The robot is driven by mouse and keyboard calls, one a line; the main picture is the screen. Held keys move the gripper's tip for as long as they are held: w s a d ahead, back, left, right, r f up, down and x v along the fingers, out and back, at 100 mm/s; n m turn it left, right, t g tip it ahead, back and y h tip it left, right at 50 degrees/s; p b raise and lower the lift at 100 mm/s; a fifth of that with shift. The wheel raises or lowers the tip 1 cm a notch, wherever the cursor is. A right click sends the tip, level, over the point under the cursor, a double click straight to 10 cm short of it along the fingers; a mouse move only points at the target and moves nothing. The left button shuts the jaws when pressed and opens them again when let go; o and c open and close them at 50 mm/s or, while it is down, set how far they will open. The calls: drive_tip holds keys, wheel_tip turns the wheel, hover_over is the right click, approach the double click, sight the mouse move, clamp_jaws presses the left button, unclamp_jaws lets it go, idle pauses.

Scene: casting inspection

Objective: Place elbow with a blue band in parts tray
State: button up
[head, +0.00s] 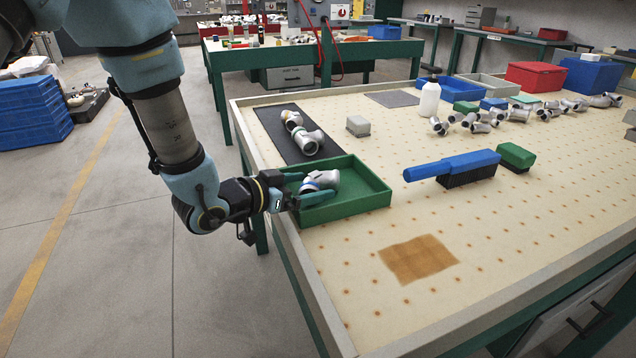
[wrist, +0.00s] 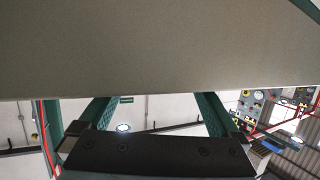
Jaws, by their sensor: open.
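The elbow with a blue band (head: 326,178) is a pale grey pipe fitting. In the head view it is at the left part of the shallow green tray (head: 375,200), within its rim. I cannot tell whether it rests on the tray floor. My gripper (head: 312,188) reaches in over the tray's left side, with its teal fingers spread apart on either side of the elbow. Any contact between fingers and elbow is unclear. In the wrist view, the open fingers (wrist: 150,112) show below a plain grey-beige surface that fills the upper half; the elbow cannot be made out there.
A dark mat (head: 271,122) behind the tray holds other grey fittings (head: 305,140). A small grey block (head: 357,126) stands nearby. More fittings, a white bottle (head: 429,98) and bins stand farther back.

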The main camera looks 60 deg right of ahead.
drive_tip(key=v, duration=0.8)
drive_tip(key=shift+w+a+r, duration=0.15)
drive_tip(key=shift+a, duration=0.15)
drive_tip(key=w+a+f+n+t+y, duration=0.1)
drive_tip(key=w+a+n+t+y, duration=0.25)
drive_tip(key=w, duration=0.55)
drive_tip(key=w+a+n+t+y, duration=0.1)
drive_tip(key=w+a+n+t, duration=0.25)
drive_tip(key=w+a, duration=0.5)
drive_tip(key=w+a+n+t+y, duration=0.1)
drive_tip(key=w+a+n+y, duration=0.1)
drive_tip(key=w+a, duration=0.35)
drive_tip(key=w+a+n+t+y, duration=0.1)
drive_tip(key=w+a+n+y, duration=0.15)
drive_tip(key=a, duration=0.55)
drive_tip(key=s+a+n+g+y, duration=0.2)
drive_tip(key=s+a+n, duration=0.1)
drive_tip(key=a, duration=0.7)
drive_tip(key=s+a+n+g+y, duration=0.2)
drive_tip(key=a+n, duration=0.3)
drive_tip(key=a, duration=0.5)
drive_tip(key=shift+s+a+r+y, duration=0.3)
drive_tip(key=shift+s+y, duration=0.2)
drive_tip(key=shift+s, duration=0.35)
